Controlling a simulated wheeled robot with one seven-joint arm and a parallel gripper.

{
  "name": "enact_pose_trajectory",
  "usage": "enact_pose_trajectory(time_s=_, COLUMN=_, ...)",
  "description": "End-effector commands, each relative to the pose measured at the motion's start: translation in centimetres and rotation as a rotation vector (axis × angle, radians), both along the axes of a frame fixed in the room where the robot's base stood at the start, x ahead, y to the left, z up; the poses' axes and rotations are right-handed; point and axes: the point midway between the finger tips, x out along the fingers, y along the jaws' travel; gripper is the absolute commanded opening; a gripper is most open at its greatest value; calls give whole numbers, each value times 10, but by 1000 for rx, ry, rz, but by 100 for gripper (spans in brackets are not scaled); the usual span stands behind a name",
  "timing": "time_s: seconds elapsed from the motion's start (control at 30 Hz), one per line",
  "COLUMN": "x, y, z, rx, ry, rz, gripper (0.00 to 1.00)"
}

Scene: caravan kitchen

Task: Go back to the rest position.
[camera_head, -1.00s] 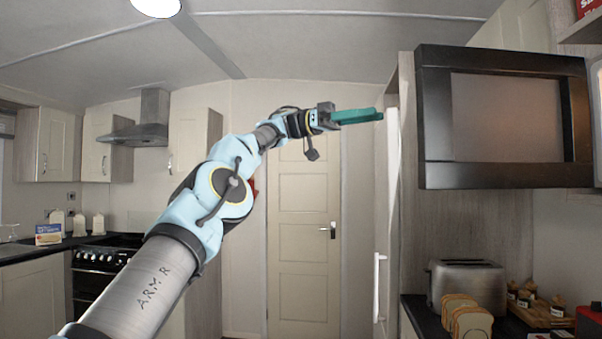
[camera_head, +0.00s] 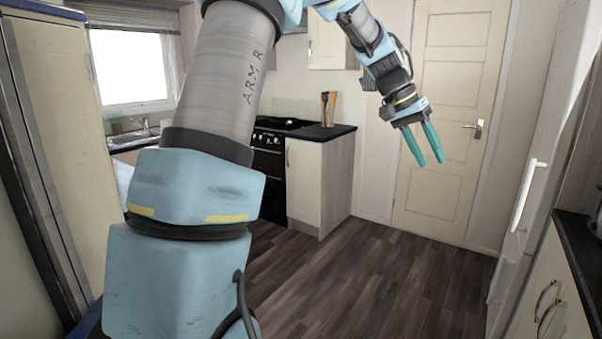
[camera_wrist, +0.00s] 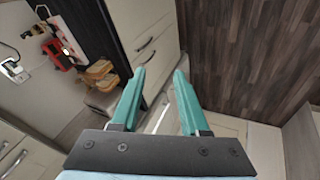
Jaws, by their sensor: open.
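My gripper (camera_head: 424,146) has two teal fingers, spread apart with nothing between them. In the head view it hangs at the upper right, pointing down, in front of the cream door (camera_head: 450,120). My blue and grey arm rises on the left and bends over at the top of the picture. In the wrist view the gripper (camera_wrist: 160,95) also shows open and empty, with its fingers apart.
The dark wood floor (camera_head: 370,280) is clear in the middle. A black oven (camera_head: 268,165) and cream cabinet (camera_head: 315,185) stand behind my arm. A tall cream unit with a white handle (camera_head: 527,195) is at the right. Bread slices (camera_wrist: 97,73) lie on the counter.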

Motion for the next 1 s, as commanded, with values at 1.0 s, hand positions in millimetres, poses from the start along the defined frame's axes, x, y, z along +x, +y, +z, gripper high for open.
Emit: enact_pose_trajectory(time_s=1.0, x=-126, y=354, z=-160, rx=473, ry=-37, rz=777, gripper=45)
